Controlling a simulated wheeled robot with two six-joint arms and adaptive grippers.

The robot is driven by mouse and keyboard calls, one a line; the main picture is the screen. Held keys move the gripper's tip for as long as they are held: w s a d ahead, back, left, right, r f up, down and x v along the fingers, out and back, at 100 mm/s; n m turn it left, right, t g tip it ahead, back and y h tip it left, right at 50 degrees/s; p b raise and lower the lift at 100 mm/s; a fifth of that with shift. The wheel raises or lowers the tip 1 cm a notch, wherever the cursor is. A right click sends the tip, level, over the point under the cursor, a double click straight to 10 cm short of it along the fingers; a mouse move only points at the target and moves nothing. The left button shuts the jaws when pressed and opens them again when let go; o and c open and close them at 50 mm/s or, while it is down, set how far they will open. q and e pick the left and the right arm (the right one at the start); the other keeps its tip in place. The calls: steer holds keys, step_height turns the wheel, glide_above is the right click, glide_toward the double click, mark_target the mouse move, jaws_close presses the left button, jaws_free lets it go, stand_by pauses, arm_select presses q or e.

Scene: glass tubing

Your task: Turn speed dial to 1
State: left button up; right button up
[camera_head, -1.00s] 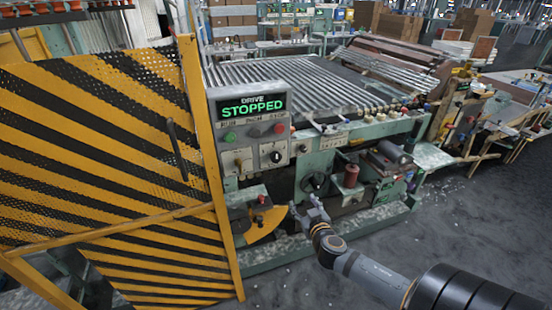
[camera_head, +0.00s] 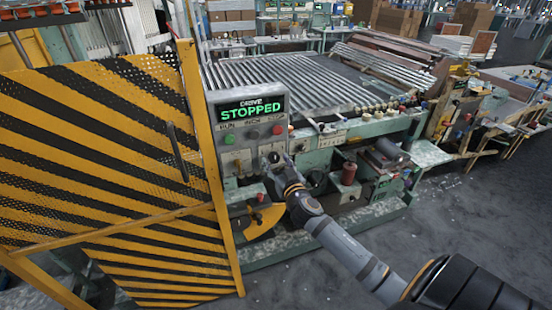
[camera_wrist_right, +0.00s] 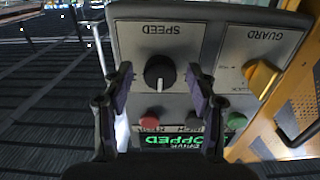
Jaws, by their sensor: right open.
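The speed dial (camera_wrist_right: 159,72) is a round black knob with a pale pointer line, on the grey panel under the word SPEED, which appears upside down in the right wrist view. In the head view the dial (camera_head: 275,157) is partly covered by my right gripper (camera_head: 273,168). In the right wrist view my right gripper (camera_wrist_right: 163,80) is open, with one finger on each side of the dial; I cannot tell whether they touch it. The display (camera_head: 252,108) on the control panel (camera_head: 215,98) reads DRIVE STOPPED in green. My left gripper is not in view.
A yellow guard knob (camera_wrist_right: 262,77) sits beside the dial. Green (camera_head: 229,139) and red (camera_head: 278,130) buttons lie above it. A yellow and black striped gate (camera_head: 100,150) stands close on the left.

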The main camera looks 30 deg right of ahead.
steer(key=shift+w, duration=0.3)
steer(key=c, duration=1.2)
steer(key=shift+o, duration=0.2)
steer(key=shift+n, duration=0.4)
steer(key=n, duration=0.5)
steer(key=shift+d+n, duration=0.1)
steer(key=shift+n, duration=0.2)
steer(key=n+p, duration=0.1)
steer(key=n, duration=0.4)
steer(key=shift+n, duration=0.3)
